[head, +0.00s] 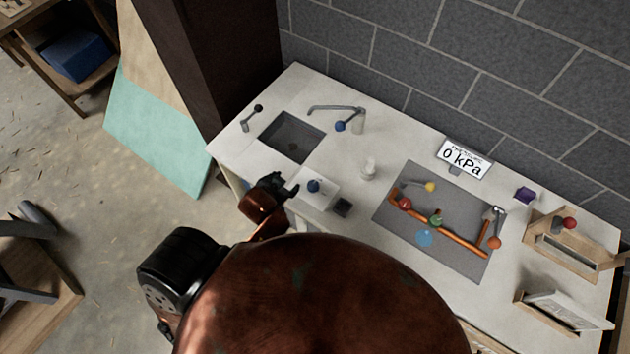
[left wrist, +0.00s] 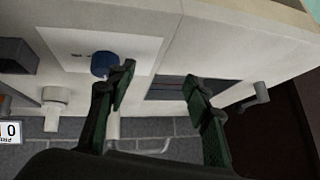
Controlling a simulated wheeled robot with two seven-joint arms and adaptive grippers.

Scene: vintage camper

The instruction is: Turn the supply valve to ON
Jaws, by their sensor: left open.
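My left gripper (head: 284,188) is open and empty above the counter, just left of a blue knob (head: 313,186) on a white plate. In the left wrist view, the gripper (left wrist: 162,92) has its fingers apart; the blue knob (left wrist: 104,64) lies by the left finger, outside the gap. Copper pipes (head: 460,239) on a grey panel carry a red knob (head: 404,204), a green knob (head: 436,219) and an orange knob (head: 494,242). A lever with a yellow knob (head: 430,187) is beside them. No label readable here marks the supply valve. My right gripper is out of view.
A display (head: 464,158) reads 0 kPa behind the panel. The sink (head: 291,137) and a faucet (head: 336,109) are at the left of the counter (head: 231,142). Wooden stands (head: 560,245) are at right.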

